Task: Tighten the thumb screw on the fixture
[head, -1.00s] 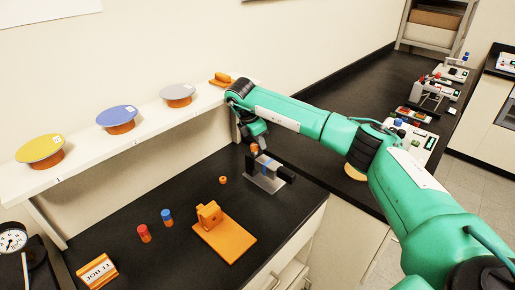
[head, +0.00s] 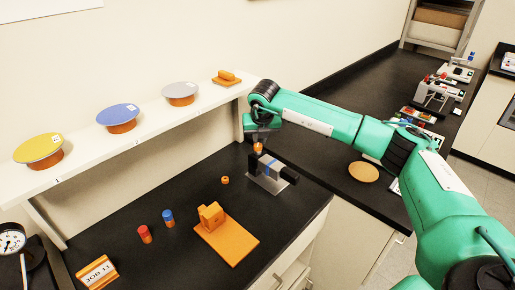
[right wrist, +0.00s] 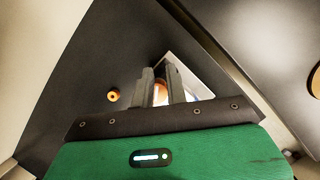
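The fixture (head: 282,184) is a pale metal plate with dark blocks and a blue part, on the black bench in the head view. An orange thumb screw (head: 258,148) stands at its top. My right gripper (head: 259,144) is directly above the fixture, pointing down. In the right wrist view, the two dark fingers (right wrist: 161,80) lie close on either side of the orange screw head (right wrist: 160,93), which fills the gap; they look shut on it. The screw's lower part is hidden. My left gripper is not in view.
A small orange ring (head: 225,180) lies left of the fixture. An orange bracket (head: 228,241), red and blue cylinders (head: 145,234) and an orange-white job block (head: 97,272) are nearer. A shelf (head: 150,138) with colored discs runs behind. Bench left of the fixture is mostly clear.

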